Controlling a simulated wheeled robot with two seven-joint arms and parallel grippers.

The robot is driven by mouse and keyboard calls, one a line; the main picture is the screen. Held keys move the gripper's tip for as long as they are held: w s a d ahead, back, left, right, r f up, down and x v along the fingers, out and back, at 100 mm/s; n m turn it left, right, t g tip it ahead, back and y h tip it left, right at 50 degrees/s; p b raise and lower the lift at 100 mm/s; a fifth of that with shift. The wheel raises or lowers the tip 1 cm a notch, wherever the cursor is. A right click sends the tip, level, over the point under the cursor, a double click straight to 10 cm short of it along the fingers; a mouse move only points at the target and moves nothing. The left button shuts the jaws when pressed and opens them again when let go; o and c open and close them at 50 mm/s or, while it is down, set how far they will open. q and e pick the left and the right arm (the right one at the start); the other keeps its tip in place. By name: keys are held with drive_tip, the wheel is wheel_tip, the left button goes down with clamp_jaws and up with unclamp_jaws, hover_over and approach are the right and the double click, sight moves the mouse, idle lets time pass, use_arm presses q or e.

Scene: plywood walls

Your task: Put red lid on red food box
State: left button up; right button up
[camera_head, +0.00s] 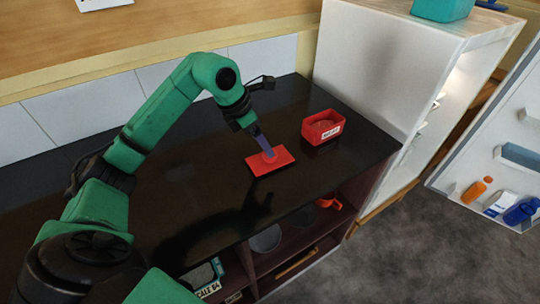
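The red lid (261,167) is a flat red rectangle on or just above the black countertop, near the middle of the view. The red food box (323,127) stands open at the top on the countertop to the right of the lid, with a white label on its front. My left gripper (269,153) points down at the lid, its fingertips at the lid's middle. Whether the fingers are closed on it is too small to tell. My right gripper is not in view.
The black countertop (200,205) is mostly clear. A white fridge (375,65) stands right behind the box, its door (500,150) open at the right. Shelves below the counter hold a grey bowl (266,238) and a red mug (330,202).

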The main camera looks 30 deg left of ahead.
use_arm(q)
drive_tip(key=p+x, duration=0.2)
drive_tip(key=x, duration=0.3)
drive_tip(key=shift+w+f, duration=0.3)
drive_tip(key=shift+f, duration=0.3)
drive_tip(key=shift+w+f, duration=0.1)
clamp_jaws()
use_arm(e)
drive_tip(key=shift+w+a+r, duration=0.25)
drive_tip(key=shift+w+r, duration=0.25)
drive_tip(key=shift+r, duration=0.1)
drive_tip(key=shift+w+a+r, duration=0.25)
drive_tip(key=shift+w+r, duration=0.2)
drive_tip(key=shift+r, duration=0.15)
